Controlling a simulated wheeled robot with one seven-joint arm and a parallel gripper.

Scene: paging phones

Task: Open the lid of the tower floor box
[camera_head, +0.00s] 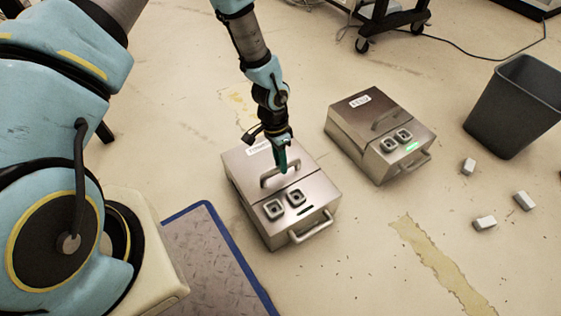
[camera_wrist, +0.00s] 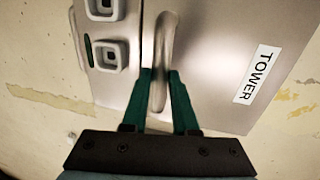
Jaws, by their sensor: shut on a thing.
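The tower floor box (camera_head: 322,207) is a metal box on the floor, left of a similar box. Its lid (camera_head: 238,172) looks closed, level with the front panel, and carries a label reading TOWER (camera_wrist: 257,75). The lid's bar handle (camera_head: 265,178) stands up from the lid and also shows in the wrist view (camera_wrist: 164,40). My gripper (camera_head: 283,168) reaches down from above, its green fingers (camera_wrist: 162,80) on either side of the handle and shut on it. The front panel has two square sockets and a loop handle at its front edge.
A second floor box (camera_head: 372,113) with a green light stands to the right, its lid closed. A dark bin (camera_head: 512,108) and small white blocks (camera_head: 484,223) lie farther right. A blue-edged mat (camera_head: 215,255) is at lower left. Floor in front is mostly clear.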

